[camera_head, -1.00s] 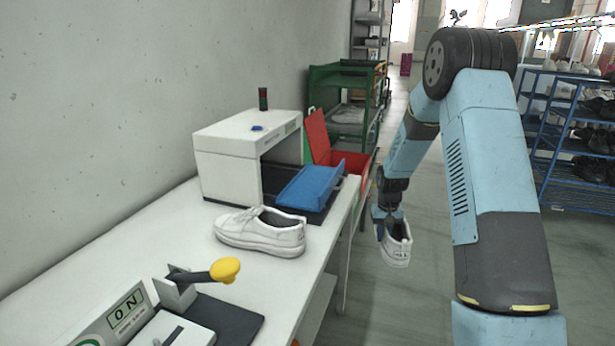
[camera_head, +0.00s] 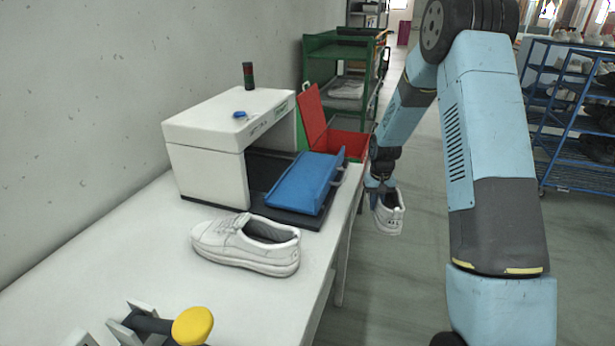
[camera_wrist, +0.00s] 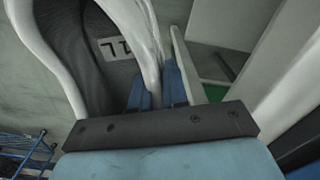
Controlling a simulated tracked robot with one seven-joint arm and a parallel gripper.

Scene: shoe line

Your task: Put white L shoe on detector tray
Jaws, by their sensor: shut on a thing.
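My gripper (camera_head: 379,190) is shut on a white shoe (camera_head: 388,217), which hangs beyond the table's right edge, above the floor. In the wrist view, the gripper's blue fingers (camera_wrist: 158,88) pinch the wall of this shoe (camera_wrist: 133,20). A label (camera_wrist: 117,47) shows inside it, turned and hard to read. The blue detector tray (camera_head: 303,184) is empty and sits tilted at the mouth of the white detector box (camera_head: 208,173), left of my gripper. A second white shoe (camera_head: 245,245) stands on the table in front of the tray.
The white table (camera_head: 130,245) runs along the wall. A yellow-knobbed lever (camera_head: 192,325) stands at the near end. A red bin (camera_head: 350,145) and a green rack (camera_head: 335,50) are behind the detector. A blue shoe rack (camera_head: 560,110) stands right. The floor between is clear.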

